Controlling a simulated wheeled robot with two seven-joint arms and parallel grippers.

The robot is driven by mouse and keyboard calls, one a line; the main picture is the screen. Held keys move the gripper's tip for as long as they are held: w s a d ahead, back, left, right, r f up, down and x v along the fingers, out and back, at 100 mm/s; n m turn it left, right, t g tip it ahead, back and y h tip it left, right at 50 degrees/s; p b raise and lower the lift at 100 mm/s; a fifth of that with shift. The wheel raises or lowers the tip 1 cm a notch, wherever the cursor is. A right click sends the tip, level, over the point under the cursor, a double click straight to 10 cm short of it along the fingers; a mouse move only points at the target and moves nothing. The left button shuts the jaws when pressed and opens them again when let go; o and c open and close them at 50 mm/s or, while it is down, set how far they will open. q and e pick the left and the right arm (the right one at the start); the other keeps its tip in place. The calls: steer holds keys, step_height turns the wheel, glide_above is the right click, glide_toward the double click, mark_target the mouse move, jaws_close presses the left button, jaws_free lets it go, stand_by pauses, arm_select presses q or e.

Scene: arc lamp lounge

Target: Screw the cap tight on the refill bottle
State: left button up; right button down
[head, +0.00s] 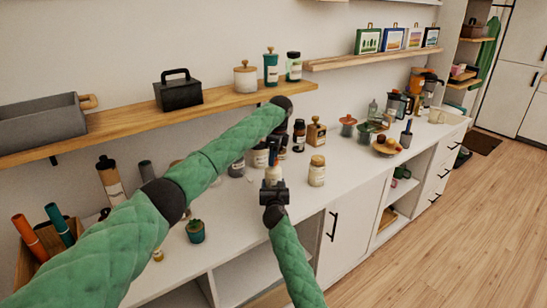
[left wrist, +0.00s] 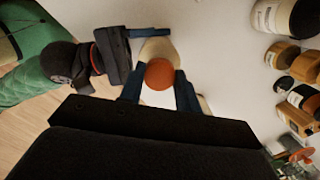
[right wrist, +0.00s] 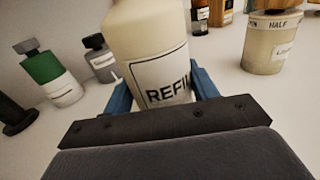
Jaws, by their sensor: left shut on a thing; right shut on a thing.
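The refill bottle (right wrist: 150,38) is cream, with a white label reading "REFI…". It stands upright at the white counter's front and also shows in the head view (head: 273,173). My right gripper (right wrist: 163,92) is shut on its body from the front. The round orange-red cap (left wrist: 159,74) sits between the blue fingers of my left gripper (left wrist: 160,92), which is shut on it from above. The cream bottle shows behind the cap in the left wrist view. I cannot tell how far the cap is seated on the neck. In the head view, my left arm and gripper hide the bottle's top.
A cream jar with a tan lid (head: 317,171) stands close to the right of the bottle. Several dark bottles and jars (head: 299,135) stand behind it. A wooden shelf (head: 130,119) runs above the counter (head: 237,202).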

arm_select(q)
steer(key=m, duration=0.4)
steer(key=shift+a+m, duration=0.15)
steer(key=shift+m, duration=0.25)
steer(key=m, duration=0.4)
steer(key=shift+w+m+t+h, duration=0.1)
steer(key=shift+m+t+h, duration=0.3)
arm_select(e)
steer(key=shift+f, duration=0.1)
arm_select(q)
steer(key=o, duration=1)
steer(key=shift+r, duration=0.15)
steer(key=r, duration=0.4)
steer(key=s+r, duration=0.1)
steer(key=r, duration=0.6)
steer(key=shift+s+d+r, duration=0.2)
steer(key=shift+d+r, duration=0.15)
steer(key=shift+d, duration=0.05)
arm_select(e)
steer(key=shift+c, duration=1.8)
jaws_free()
